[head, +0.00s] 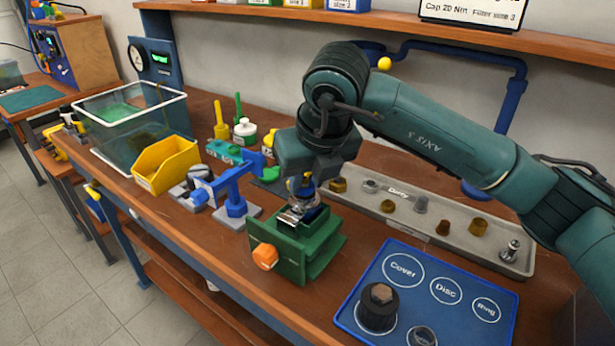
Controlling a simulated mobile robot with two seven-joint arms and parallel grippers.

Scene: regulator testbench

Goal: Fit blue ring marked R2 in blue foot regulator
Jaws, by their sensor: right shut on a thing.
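My right gripper (302,186) points down over the green vise (292,246). It is shut on a small blue part (308,189), which may be the blue ring; no R2 mark can be read. A metal regulator body (291,214) sits between the vise jaws, directly below the fingertips. Its foot is hidden in the vise, so its colour cannot be told. I cannot tell whether the blue part touches the body. My left gripper is not in view.
A blue mat (450,333) marked Cover, Disc and Ring lies at the front right, with a dark cap (378,308) on it. A grey tray (515,268) marked Dirty holds several parts behind it. A blue stand (236,205) and yellow bin (168,165) are left of the vise.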

